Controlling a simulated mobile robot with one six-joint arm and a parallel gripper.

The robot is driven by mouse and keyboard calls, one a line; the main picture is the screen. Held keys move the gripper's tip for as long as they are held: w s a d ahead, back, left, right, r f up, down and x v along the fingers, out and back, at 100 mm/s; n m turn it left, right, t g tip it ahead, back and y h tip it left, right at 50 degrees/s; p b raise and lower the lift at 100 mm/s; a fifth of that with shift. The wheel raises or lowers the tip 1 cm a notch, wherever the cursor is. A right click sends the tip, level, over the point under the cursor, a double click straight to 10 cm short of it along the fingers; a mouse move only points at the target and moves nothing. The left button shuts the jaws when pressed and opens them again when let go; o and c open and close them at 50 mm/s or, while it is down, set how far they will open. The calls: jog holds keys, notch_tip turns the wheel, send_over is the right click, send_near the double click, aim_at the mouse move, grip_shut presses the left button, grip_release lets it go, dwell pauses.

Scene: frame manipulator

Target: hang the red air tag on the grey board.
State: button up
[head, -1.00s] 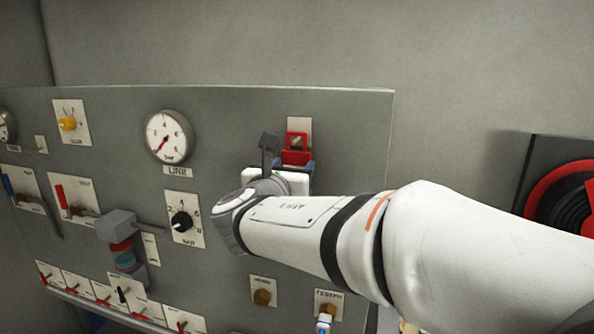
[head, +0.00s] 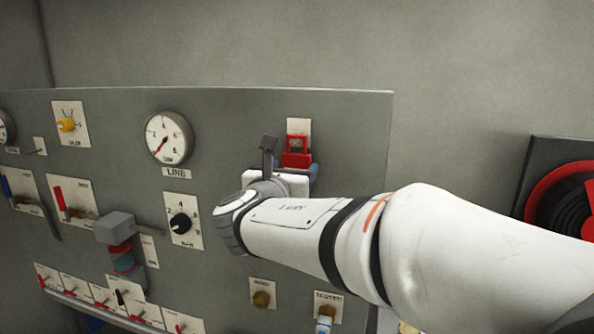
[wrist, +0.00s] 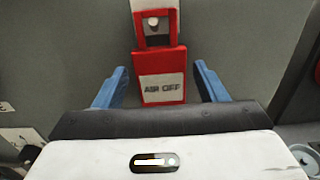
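The red air tag (wrist: 162,62) hangs upright against the grey board (wrist: 245,50) in the wrist view, its white label reading "AIR OFF". A pale peg (wrist: 153,22) shows inside its open top loop, over a white plate. The tag also shows in the head view (head: 297,157), near the top right of the board (head: 235,115). My gripper (wrist: 161,72) is open, with one blue finger on each side of the tag and a visible gap to both. In the head view my gripper is partly hidden behind my wrist.
A round gauge (head: 168,138), a black knob (head: 181,223) and a grey lever block (head: 117,227) are on the board left of my arm. A brown knob (head: 261,299) is below it. A black and red reel (head: 565,190) is at the right.

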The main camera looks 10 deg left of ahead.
jog(key=shift+o, duration=1.3)
jog(key=shift+s, duration=0.1)
jog(key=s+a+b, duration=0.1)
jog(key=s+b, duration=0.1)
jog(key=s, duration=0.5)
jog(key=s+d+f+m+g+h, duration=0.2)
jog(key=d+f+m+g, duration=0.4)
jog(key=d, duration=0.4)
jog(key=s+d+f+m+g+h, duration=0.2)
jog(key=d+f+m+g, duration=0.1)
jog(key=d+f+m, duration=0.65)
jog(key=s+d+f+m+g+y, duration=0.3)
jog(key=s+f+m, duration=0.2)
jog(key=m, duration=0.4)
jog(key=s+d+f+m+g+y, duration=0.2)
jog(key=s+f+m, duration=0.3)
jog(key=s+m, duration=0.3)
jog(key=shift+d+f+m+g+y, duration=0.4)
jog(key=shift+d+m+y, duration=0.4)
jog(key=shift+d+m, duration=0.15)
